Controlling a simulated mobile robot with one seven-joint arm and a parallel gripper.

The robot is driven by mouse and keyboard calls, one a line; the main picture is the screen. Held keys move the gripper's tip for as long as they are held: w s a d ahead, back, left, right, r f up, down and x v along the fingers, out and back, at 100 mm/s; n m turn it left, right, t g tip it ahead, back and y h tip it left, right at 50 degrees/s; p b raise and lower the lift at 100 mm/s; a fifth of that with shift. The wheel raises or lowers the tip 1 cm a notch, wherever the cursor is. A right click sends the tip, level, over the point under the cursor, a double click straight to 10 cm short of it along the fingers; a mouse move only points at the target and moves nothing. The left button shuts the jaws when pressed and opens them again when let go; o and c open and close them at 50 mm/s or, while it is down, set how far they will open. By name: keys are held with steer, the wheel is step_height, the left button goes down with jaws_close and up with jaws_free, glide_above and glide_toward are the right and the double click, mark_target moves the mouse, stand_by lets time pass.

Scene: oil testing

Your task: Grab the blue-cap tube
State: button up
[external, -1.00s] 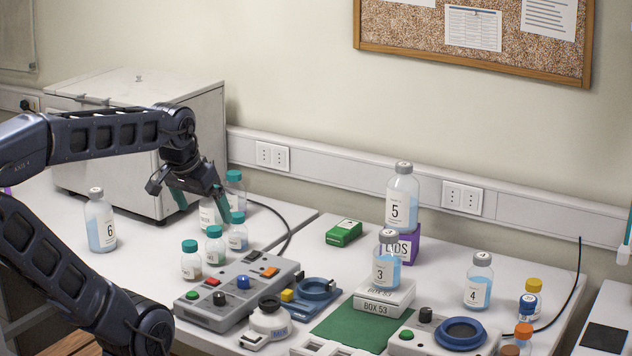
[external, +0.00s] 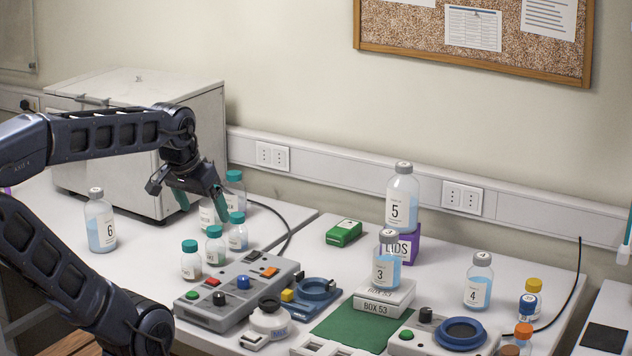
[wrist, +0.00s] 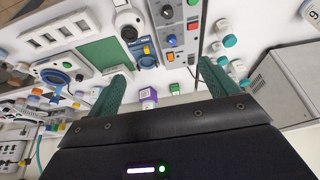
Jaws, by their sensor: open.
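The small blue-cap vial (external: 528,308) stands upright at the right end of the bench, beside a yellow-cap vial (external: 533,287) and behind orange-cap ones. It is the only clearly blue-capped container I can make out. My gripper (external: 203,204) is far to its left, above the bench near the teal-cap bottles, pointing down with its green fingers apart. In the wrist view my gripper (wrist: 163,68) shows both fingers spread with nothing held between them. I cannot pick out the blue-cap vial surely in the wrist view.
Teal-cap bottles (external: 215,245) stand close under my gripper. A grey button box (external: 225,298), bottle 5 (external: 401,203) on a purple box, bottle 3 (external: 386,268) on white boxes and bottle 4 (external: 478,285) lie between. A white cabinet (external: 120,110) stands behind my arm.

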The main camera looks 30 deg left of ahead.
steer(key=c, duration=0.4)
steer(key=shift+w, duration=0.1)
steer(key=w+d+r+m, duration=0.35)
steer(key=w+d, duration=0.55)
steer(key=w, duration=0.4)
steer(key=m+g+h, duration=0.2)
steer(key=m+h, duration=0.2)
steer(key=m, duration=0.4)
glide_above(527, 298)
steer(key=s+a, duration=0.2)
steer(key=a, duration=0.1)
step_height(527, 298, down, 14)
steer(key=f, duration=0.1)
steer(key=shift+x, duration=4.7)
